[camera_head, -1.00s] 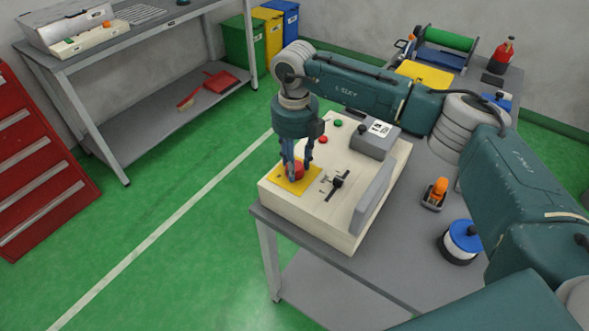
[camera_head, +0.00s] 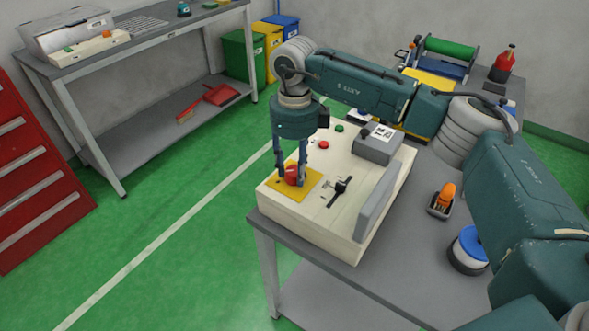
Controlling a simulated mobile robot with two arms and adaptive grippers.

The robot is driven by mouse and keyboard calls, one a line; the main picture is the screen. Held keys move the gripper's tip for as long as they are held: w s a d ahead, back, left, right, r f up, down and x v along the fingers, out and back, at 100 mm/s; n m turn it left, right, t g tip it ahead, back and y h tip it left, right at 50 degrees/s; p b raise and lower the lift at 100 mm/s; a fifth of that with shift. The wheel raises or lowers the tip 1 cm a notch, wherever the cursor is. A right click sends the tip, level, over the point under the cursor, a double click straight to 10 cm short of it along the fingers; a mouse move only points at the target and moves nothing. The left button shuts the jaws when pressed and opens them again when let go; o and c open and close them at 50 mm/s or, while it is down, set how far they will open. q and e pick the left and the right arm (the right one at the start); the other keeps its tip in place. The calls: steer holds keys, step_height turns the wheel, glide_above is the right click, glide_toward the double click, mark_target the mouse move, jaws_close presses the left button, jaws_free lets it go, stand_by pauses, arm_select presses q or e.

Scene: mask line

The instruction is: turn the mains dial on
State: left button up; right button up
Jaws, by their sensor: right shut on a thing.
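The mains dial is a red knob (camera_head: 291,176) on a yellow plate (camera_head: 312,187) at the near left corner of a cream control box (camera_head: 308,216). My right gripper (camera_head: 292,180) points down from above and is shut on the red knob, one finger on each side. The fingers hide part of the knob, and I cannot read its setting. My left gripper is not in view.
The box also carries a black lever (camera_head: 340,188), a red button (camera_head: 323,145), a green button (camera_head: 339,128) and a grey block (camera_head: 377,147). An orange-topped tool (camera_head: 443,200) and a blue-and-white spool (camera_head: 468,250) stand on the grey table (camera_head: 405,236) to the right.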

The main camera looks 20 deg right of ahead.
mark_target(294, 170)
steer(key=shift+w+r, duration=0.1)
steer(key=shift+r, duration=0.05)
stand_by(0.3)
steer(key=o, duration=1.1)
step_height(294, 170, up, 12)
steer(key=shift+f, duration=0.1)
